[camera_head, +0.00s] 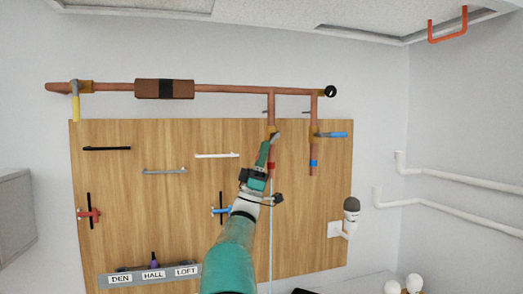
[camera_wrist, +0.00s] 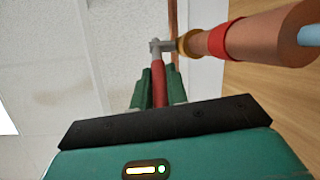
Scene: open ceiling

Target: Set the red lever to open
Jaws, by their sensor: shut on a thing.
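The red lever (camera_wrist: 158,86) stands between the two green fingers of my gripper (camera_wrist: 160,92) in the wrist view; they are shut on it. It joins a grey stem (camera_wrist: 161,46) beside a brass valve body (camera_wrist: 187,43) on a copper pipe with a red band (camera_wrist: 219,40). In the wrist view the lever lies crosswise to this pipe. In the head view my gripper (camera_head: 267,147) is at the middle vertical pipe, just above its red band (camera_head: 271,165), and hides most of the lever.
A blue lever (camera_head: 334,134) sticks out rightward on the neighbouring pipe. A yellow lever (camera_head: 75,107) hangs at the far left. A copper pipe (camera_head: 230,89) runs along the top.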

